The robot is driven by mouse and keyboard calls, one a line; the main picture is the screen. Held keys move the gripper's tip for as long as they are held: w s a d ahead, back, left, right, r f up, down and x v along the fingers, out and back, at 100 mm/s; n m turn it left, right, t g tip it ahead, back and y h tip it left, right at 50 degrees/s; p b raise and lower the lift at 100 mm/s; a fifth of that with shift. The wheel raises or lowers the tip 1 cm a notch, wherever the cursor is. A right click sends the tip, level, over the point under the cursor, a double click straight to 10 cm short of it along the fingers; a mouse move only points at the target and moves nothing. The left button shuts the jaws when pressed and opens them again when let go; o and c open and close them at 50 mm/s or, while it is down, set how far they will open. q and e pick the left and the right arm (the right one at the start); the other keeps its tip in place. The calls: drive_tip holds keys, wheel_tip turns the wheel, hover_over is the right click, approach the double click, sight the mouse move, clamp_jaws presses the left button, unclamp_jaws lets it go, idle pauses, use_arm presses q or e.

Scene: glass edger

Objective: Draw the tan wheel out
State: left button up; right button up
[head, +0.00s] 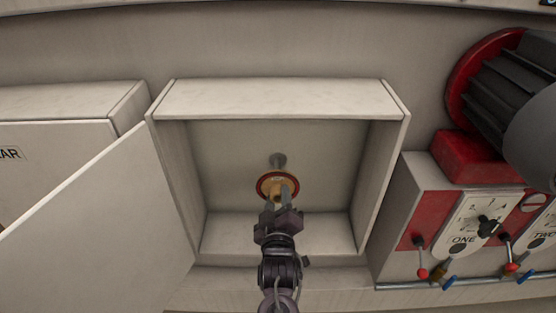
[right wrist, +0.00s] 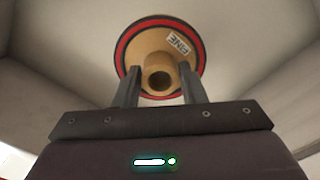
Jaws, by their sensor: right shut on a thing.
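The tan wheel (head: 265,184) has a dark and red rim and sits inside an open grey box (head: 280,98), in front of a short grey spindle (head: 277,160) on the back wall. In the right wrist view the tan wheel (right wrist: 147,44) shows a hollow hub and a label reading "FINE". My right gripper (head: 279,190) reaches into the box from below and is shut on the wheel's hub, with one finger on each side. It also shows in the right wrist view (right wrist: 158,88). Whether the wheel is still on the spindle is hidden. My left gripper is not in view.
The box's door (head: 95,225) stands open at the left, beside another closed box (head: 60,150). At the right are a red and grey control panel (head: 465,215) with levers, a rail (head: 420,285) and a large dark motor (head: 510,85).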

drive_tip(key=shift+r, duration=0.1)
drive_tip(key=shift+s+p, duration=0.35)
drive_tip(key=s+p, duration=0.1)
drive_tip(key=s, duration=0.8)
drive_tip(key=shift+s, duration=0.15)
